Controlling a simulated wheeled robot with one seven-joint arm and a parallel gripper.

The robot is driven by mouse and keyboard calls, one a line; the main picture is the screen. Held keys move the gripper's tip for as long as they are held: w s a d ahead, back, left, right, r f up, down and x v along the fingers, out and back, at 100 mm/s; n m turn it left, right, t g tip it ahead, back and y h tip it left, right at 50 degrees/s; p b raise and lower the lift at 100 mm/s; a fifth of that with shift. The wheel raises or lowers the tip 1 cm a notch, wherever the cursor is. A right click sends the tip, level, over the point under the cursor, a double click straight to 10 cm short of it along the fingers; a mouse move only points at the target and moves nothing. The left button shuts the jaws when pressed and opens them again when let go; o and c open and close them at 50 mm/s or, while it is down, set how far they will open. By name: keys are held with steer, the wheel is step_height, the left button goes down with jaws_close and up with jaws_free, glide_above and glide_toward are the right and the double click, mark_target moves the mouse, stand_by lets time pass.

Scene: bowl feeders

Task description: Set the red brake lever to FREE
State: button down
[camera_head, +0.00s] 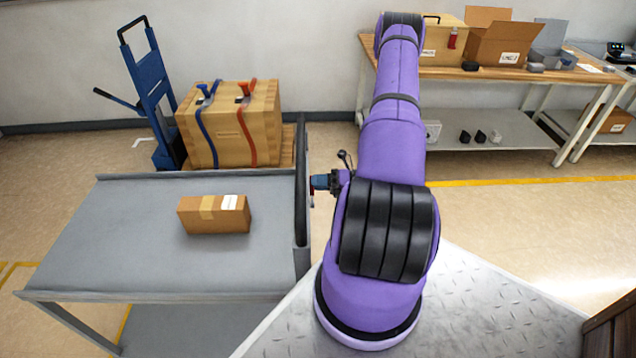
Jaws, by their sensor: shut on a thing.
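My gripper (319,183) is small in view. It reaches left from behind my purple arm to the dark upright end frame of the grey cart (130,185). A small sliver of red, the brake lever (312,197), shows at its tip beside the frame. The jaws are shut on the lever, though the fingers are hardly visible. My arm and gripper hide most of the lever. I cannot read its position or any FREE marking.
A cardboard box (214,214) lies on the cart top. Behind stand a strapped crate (228,130) and a blue hand truck (152,90). A wooden workbench (490,74) with boxes is at the back right. Open floor (530,215) lies to the right.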

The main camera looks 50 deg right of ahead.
step_height(320, 180, down, 7)
steer(key=m, duration=1.2)
stand_by(0.6)
steer(key=c, duration=1)
jaws_free()
steer(key=shift+o, duration=0.2)
steer(key=shift+s, duration=0.1)
